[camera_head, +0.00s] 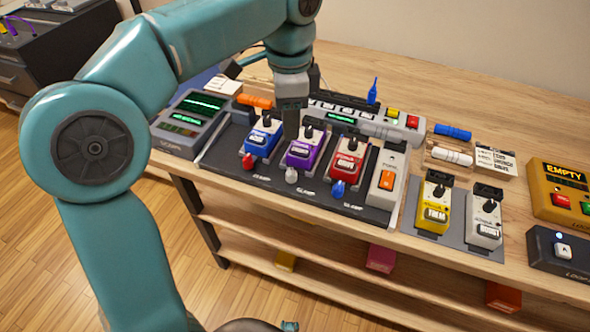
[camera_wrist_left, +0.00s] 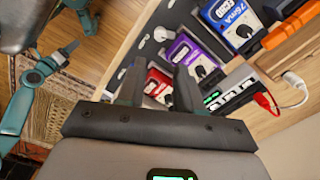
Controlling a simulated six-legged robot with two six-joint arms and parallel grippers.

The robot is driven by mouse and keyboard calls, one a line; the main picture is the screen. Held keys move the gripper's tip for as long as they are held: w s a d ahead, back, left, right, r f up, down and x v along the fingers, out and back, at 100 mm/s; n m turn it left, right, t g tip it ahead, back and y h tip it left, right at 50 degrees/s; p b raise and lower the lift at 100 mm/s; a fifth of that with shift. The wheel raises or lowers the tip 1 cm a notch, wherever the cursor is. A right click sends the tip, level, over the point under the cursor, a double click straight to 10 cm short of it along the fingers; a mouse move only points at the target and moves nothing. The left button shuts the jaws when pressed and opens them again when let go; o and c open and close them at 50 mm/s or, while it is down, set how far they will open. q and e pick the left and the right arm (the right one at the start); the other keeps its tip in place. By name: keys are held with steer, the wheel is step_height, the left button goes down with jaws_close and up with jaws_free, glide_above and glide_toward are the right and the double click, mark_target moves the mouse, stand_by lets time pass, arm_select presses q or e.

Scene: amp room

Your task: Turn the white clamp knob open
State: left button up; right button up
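The white clamp knob (camera_head: 291,174) sits at the front edge of the dark pedalboard (camera_head: 226,152), in front of the purple pedal (camera_head: 297,158). In the left wrist view the white knob (camera_wrist_left: 160,33) shows beside the purple pedal (camera_wrist_left: 186,52), beyond my fingertips. My left gripper (camera_head: 291,132) points down above the board, near the purple pedal's back part, and covers some of it. In the wrist view its two fingers (camera_wrist_left: 158,72) stand apart with nothing between them, the red pedal showing behind. It is clear of the white knob.
A red knob (camera_head: 247,162) and a blue knob (camera_head: 338,189) flank the white one at the board's front. A blue pedal (camera_head: 262,138) and red pedal (camera_head: 346,160) stand beside the purple one. Yellow (camera_head: 435,207) and white (camera_head: 486,223) pedals stand on a separate plate.

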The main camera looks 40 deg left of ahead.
mark_target(291, 171)
arm_select(q)
step_height(291, 171, down, 13)
steer(key=b, duration=0.3)
steer(key=shift+f+b, duration=0.15)
steer(key=shift+b, duration=0.15)
steer(key=shift+f, duration=0.2)
jaws_close()
